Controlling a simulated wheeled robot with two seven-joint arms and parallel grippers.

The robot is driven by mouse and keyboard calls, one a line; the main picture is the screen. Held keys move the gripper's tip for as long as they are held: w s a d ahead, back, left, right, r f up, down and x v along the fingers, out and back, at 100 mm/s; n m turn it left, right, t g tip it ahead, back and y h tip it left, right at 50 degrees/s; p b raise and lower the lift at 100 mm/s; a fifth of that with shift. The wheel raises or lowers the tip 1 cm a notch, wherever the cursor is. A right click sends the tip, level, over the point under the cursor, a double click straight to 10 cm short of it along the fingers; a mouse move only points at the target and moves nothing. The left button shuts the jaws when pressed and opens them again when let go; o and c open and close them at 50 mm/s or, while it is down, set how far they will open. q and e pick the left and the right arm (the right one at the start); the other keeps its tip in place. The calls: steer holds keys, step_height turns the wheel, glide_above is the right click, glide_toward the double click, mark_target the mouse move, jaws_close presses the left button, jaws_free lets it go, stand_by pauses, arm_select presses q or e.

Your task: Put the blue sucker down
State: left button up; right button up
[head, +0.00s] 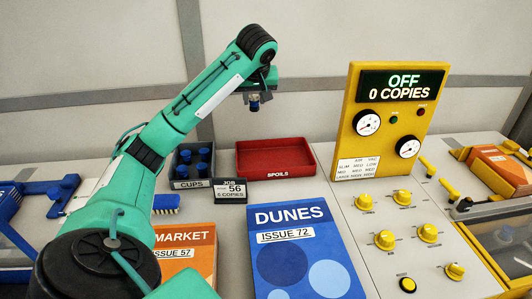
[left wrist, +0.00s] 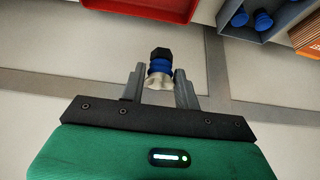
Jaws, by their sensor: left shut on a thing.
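My left gripper (head: 256,92) is raised above the back of the table. Its two fingers also show in the left wrist view (left wrist: 161,88), shut on the blue sucker (left wrist: 160,67). The sucker has blue ribs, a black end and a pale crumpled-looking part between the fingers. In the head view the sucker (head: 254,104) is small and hangs below the gripper, clear of the table. The grey cups bin (head: 190,184) stands below and to the left, with several blue suckers (head: 203,169) in it. My right gripper is not in view.
A red spoils tray (head: 275,158) looks empty right of the cups bin. A job card (head: 231,191) stands in front. Dunes (head: 300,255) and Market (head: 187,255) magazines lie nearer. A yellow control panel (head: 385,125) reads off, 0 copies. Knobs (head: 385,239) cover the right.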

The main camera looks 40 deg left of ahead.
arm_select(q)
step_height(320, 180, down, 19)
steer(key=shift+f, duration=0.2)
stand_by(0.3)
steer(key=shift+s, duration=0.1)
steer(key=o, duration=1)
steer(key=shift+f, duration=0.1)
steer(key=shift+o, duration=0.2)
steer(key=v, duration=1.2)
steer(key=shift+d, duration=0.1)
